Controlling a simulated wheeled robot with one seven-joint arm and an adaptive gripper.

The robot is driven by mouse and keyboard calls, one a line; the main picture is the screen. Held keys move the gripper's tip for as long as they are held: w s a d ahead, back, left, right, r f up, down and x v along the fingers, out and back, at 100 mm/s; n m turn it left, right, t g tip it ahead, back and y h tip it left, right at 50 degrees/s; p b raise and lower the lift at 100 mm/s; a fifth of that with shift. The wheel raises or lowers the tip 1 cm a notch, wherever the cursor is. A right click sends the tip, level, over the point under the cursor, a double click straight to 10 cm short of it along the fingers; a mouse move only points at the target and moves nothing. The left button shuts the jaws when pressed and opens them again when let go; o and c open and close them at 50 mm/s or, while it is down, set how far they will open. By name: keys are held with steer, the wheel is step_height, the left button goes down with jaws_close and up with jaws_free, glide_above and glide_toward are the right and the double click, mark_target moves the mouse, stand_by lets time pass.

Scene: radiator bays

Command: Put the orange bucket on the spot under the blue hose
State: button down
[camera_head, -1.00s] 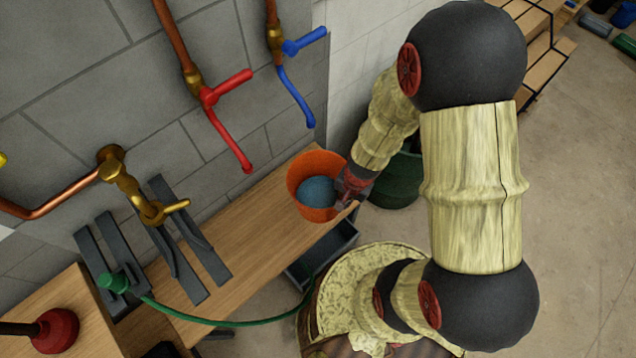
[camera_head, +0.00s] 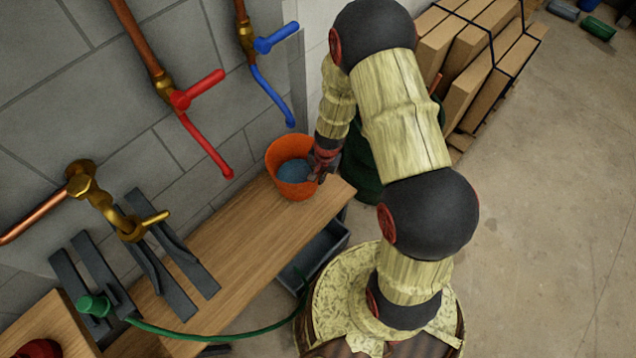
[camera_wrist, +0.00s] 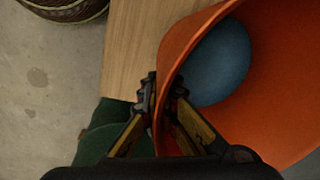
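The orange bucket (camera_head: 291,186) is upright at the right end of the wooden bench, on it or just above; I cannot tell which. It also fills the right of the wrist view (camera_wrist: 276,112). A round blue-grey surface (camera_head: 295,171) shows inside it. My gripper (camera_head: 322,163) is at its right side. In the wrist view, my gripper's fingers (camera_wrist: 163,92) are closed on the bucket's wall, one inside and one outside. The blue hose (camera_head: 272,92) hangs from a blue-handled tap, its tip above the bucket's back rim in the picture. No marked spot shows.
The bench (camera_head: 240,245) is clear left of the bucket up to dark metal bars (camera_head: 160,262). A red hose (camera_head: 205,145) hangs left of the blue one. A dark green container (camera_head: 362,172) stands behind my gripper. A grey bin (camera_head: 315,255) sits below the bench's front edge.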

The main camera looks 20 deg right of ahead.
steer(key=shift+w+f, duration=0.25)
steer(key=shift+w, duration=0.05)
steer(key=shift+w+d+f+b, duration=0.15)
steer(key=shift+f+b, duration=0.9)
steer(key=shift+f, duration=0.55)
steer(key=shift+f, duration=0.15)
steer(key=c, duration=2.1)
jaws_free()
steer(key=shift+o, duration=0.3)
